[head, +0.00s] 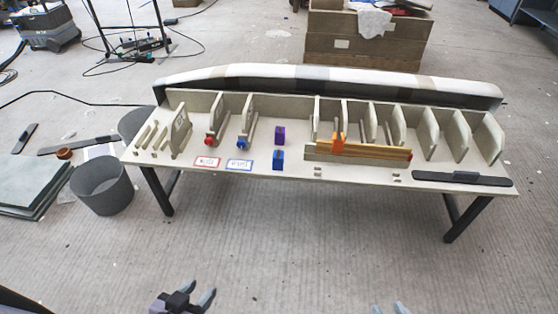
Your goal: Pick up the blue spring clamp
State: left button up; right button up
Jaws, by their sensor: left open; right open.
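A small blue piece (242,143), which looks like the blue spring clamp, sits at the front end of a divider on the workbench (350,176), behind a blue-edged card (239,165). It is too small to tell its jaws. My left gripper (199,290) is open and empty, low in the picture, in front of the bench and well short of it. My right gripper (389,308) is open at the bottom edge, with only its fingertips showing. Neither gripper touches anything.
A similar red piece (208,141) sits left of the blue one, behind a red-edged card (203,163). A purple block (280,135) and a blue block (278,159) stand to its right. An orange piece (338,143) is at a wooden bar (367,151). Grey bins (101,188) flank the bench's left end.

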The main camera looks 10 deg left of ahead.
aim_at(278, 158)
jog(key=i+j, duration=0.6)
jog(key=i+j+z, duration=0.4)
jog(key=i+j, duration=0.15)
